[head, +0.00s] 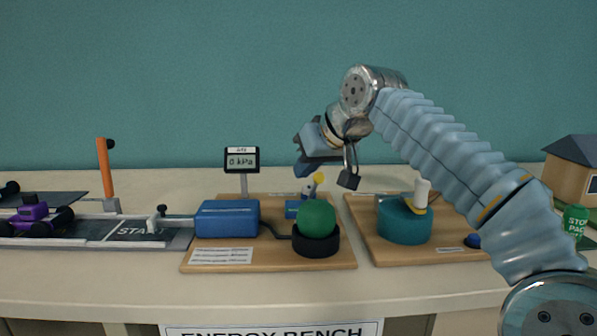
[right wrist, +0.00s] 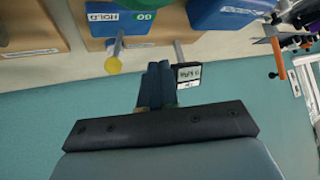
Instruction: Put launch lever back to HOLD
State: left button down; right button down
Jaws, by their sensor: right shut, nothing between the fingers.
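The launch lever shows in the head view as a yellow knob (head: 319,178) on a short stem, behind the green ball. It leans to the right there. In the right wrist view its knob (right wrist: 113,65) hangs off a blue block (right wrist: 118,18) with HOLD and GO labels, and the stem tilts a little to the HOLD side. My right gripper (head: 303,171) is shut and empty, just left of and above the knob. Its closed fingers (right wrist: 158,82) show beside the knob, seemingly apart from it. The ball partly hides the lever's block in the head view. My left gripper is not in view.
A green ball (head: 317,219) on a black ring, a blue box (head: 227,218) and a gauge reading 0 kPa (head: 242,160) stand around the lever. A teal drum (head: 405,222) is on the right board. A track with a purple car (head: 33,215) lies left.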

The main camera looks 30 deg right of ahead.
jog(key=v, duration=0.6)
jog(key=shift+s+d, duration=0.1)
jog(key=shift+s, duration=0.35)
